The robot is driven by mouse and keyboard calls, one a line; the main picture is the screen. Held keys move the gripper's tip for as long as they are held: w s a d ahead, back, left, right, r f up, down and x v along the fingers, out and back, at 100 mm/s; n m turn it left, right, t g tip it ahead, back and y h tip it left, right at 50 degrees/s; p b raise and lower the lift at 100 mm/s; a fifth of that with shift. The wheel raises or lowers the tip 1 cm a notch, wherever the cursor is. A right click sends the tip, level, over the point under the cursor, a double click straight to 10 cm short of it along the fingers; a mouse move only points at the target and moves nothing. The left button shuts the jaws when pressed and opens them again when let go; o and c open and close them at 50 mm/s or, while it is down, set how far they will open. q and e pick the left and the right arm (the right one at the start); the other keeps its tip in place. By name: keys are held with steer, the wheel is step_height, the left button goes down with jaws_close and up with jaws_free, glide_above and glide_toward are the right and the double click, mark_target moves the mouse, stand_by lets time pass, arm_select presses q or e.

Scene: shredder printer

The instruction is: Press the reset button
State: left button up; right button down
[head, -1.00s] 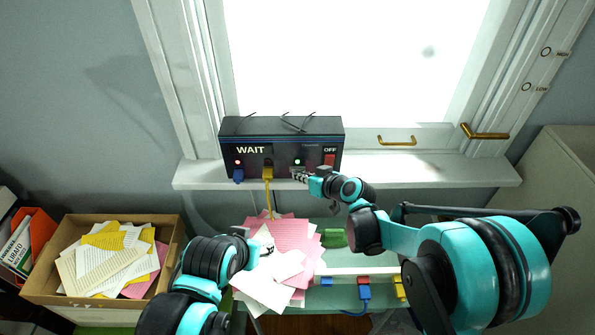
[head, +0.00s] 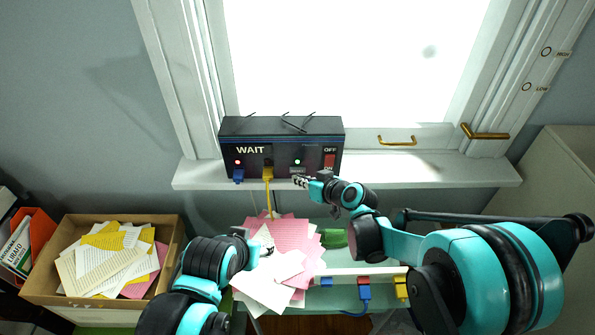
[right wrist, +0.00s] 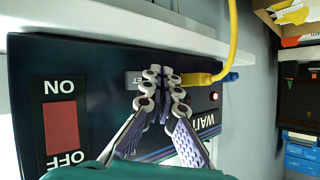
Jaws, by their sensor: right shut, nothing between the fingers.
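A black box (head: 224,150) marked WAIT stands on the windowsill. Its grey reset button (head: 297,170) is on the front, right of the yellow plug. In the right wrist view, a grey label (right wrist: 135,80) ending in "ET" shows beside my fingertips, which hide part of that area. My right gripper (head: 300,182) is shut and empty, just below and in front of the button in the head view; it also shows in the right wrist view (right wrist: 163,82). Whether it touches the box is unclear. My left gripper (head: 264,250) is over the paper pile; its opening is unclear.
The box has a red power switch (head: 330,161) at its right and a lit red lamp (head: 238,162) at its left. A yellow cable (head: 269,190) hangs down near my right gripper. A paper pile (head: 285,235) lies below; a cardboard box (head: 165,262) of papers stands left.

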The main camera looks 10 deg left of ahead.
steer(key=s, duration=0.2)
steer(key=s+d, duration=0.1)
steer(key=s, duration=0.2)
stand_by(0.9)
steer(key=s+d+r+m+h, duration=0.1)
steer(key=s+d+m+h, duration=0.1)
steer(key=s+d, duration=0.4)
steer(key=s+d+r+m+h, duration=0.1)
steer(key=s+d+h, duration=0.3)
steer(key=d, duration=0.9)
steer(key=s+d+r+m+g+h, duration=0.1)
steer(key=s+d+m+h, duration=0.2)
steer(key=s+d, duration=0.6)
steer(key=shift+s+d+m, duration=0.25)
steer(key=shift+s+m, duration=0.35)
steer(key=shift+s, duration=0.15)
